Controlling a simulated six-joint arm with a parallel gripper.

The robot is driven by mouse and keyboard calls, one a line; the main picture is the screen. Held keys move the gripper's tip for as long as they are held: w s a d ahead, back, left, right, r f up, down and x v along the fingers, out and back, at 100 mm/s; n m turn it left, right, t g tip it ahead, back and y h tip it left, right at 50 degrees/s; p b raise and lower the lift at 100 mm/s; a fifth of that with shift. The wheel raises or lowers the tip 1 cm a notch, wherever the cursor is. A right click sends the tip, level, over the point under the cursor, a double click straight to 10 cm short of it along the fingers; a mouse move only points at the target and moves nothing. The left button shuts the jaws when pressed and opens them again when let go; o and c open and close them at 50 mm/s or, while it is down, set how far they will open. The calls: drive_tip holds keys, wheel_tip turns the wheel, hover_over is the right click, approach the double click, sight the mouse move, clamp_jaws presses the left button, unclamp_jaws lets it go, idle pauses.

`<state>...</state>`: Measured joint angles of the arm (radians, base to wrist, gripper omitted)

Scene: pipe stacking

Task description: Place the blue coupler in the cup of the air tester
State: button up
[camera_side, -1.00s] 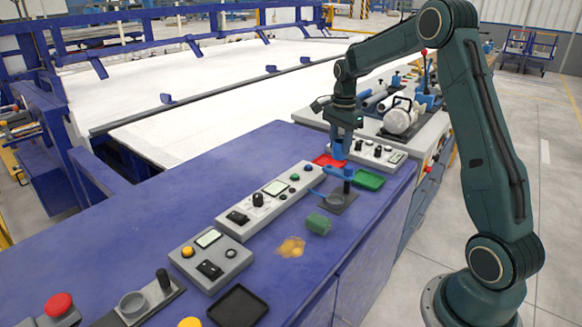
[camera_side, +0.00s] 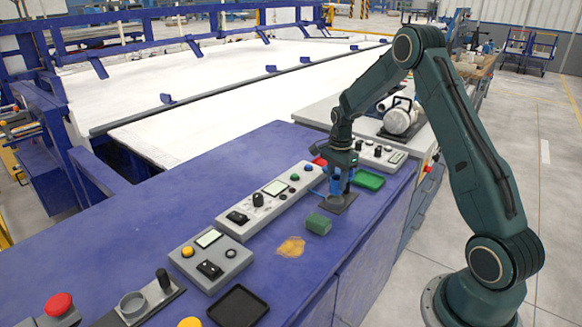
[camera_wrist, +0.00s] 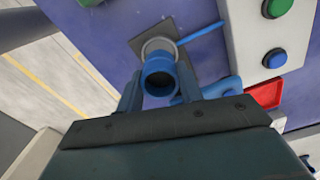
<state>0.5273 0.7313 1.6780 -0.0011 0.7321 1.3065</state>
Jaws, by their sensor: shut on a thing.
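The blue coupler (camera_wrist: 160,79) is a short open tube held between the fingers of my gripper (camera_wrist: 160,92). In the side view my gripper (camera_side: 338,184) is low over a dark plate (camera_side: 347,197) bearing a small grey cup (camera_side: 334,201). In the wrist view the coupler overlaps the near part of the cup's grey ring (camera_wrist: 157,45). I cannot tell whether the coupler is inside the cup or just above it. The coupler and the plate's blue clamp are hard to tell apart in the side view.
A green tray (camera_side: 369,180) and a red tray (camera_wrist: 267,95) are close by. A green block (camera_side: 318,223) sits in front of the plate. A grey control panel (camera_side: 258,201) lies to the left. A black tray (camera_side: 238,305) is at the front. Open blue tabletop lies farther left.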

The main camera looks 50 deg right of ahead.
sight(336, 190)
drive_tip(key=shift+f, duration=2.1)
drive_tip(key=shift+f, duration=0.1)
drive_tip(key=o, duration=1)
wheel_tip(336, 190, up, 11)
drive_tip(key=shift+f, duration=0.1)
drive_tip(key=shift+r, duration=0.75)
